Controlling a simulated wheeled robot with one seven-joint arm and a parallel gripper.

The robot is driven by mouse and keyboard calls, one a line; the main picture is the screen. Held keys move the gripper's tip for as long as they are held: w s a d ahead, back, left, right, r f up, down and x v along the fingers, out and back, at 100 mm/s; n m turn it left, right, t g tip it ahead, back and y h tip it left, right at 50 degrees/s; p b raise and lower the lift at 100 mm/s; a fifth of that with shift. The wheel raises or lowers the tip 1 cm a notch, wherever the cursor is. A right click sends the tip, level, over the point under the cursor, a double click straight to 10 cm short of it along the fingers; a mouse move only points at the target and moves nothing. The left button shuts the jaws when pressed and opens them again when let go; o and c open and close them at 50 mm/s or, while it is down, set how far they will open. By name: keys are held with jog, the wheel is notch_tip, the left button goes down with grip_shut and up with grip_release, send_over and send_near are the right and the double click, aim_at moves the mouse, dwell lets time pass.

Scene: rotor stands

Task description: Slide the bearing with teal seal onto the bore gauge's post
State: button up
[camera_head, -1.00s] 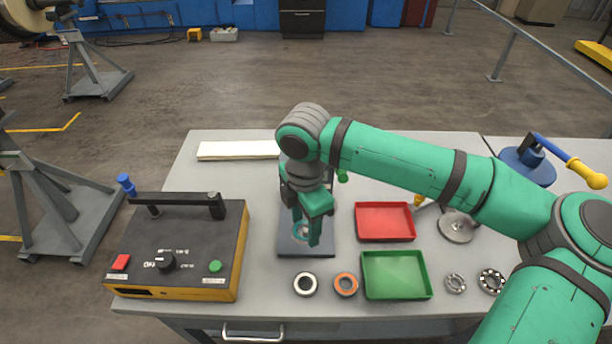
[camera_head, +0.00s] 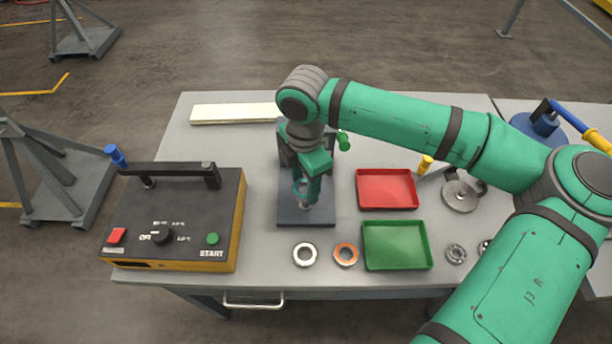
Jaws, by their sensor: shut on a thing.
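My gripper (camera_head: 309,192) points down over the dark base plate (camera_head: 290,216) of the bore gauge. It is shut on the bearing with teal seal (camera_head: 300,187), of which only a small part shows between the fingers. A small grey piece shows just below the fingertips, perhaps the post's top. I cannot tell whether the bearing is around the post or above it. A green knob (camera_head: 343,141) shows behind my wrist, and my gripper and wrist hide much of the gauge.
A white-sealed bearing (camera_head: 305,254) and an orange-sealed bearing (camera_head: 346,254) lie in front. A red tray (camera_head: 387,203) and a green tray (camera_head: 396,266) stand to the right. A black and yellow control box (camera_head: 175,225) stands left. A pale board (camera_head: 235,114) lies behind.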

jog(key=shift+w+f, duration=0.1)
jog(key=shift+f, duration=1)
jog(key=shift+w+d, duration=0.15)
jog(key=shift+f, duration=0.45)
dwell(0.3)
jog(key=shift+d, duration=0.1)
dwell(0.3)
jog(key=shift+w, duration=0.15)
dwell(0.5)
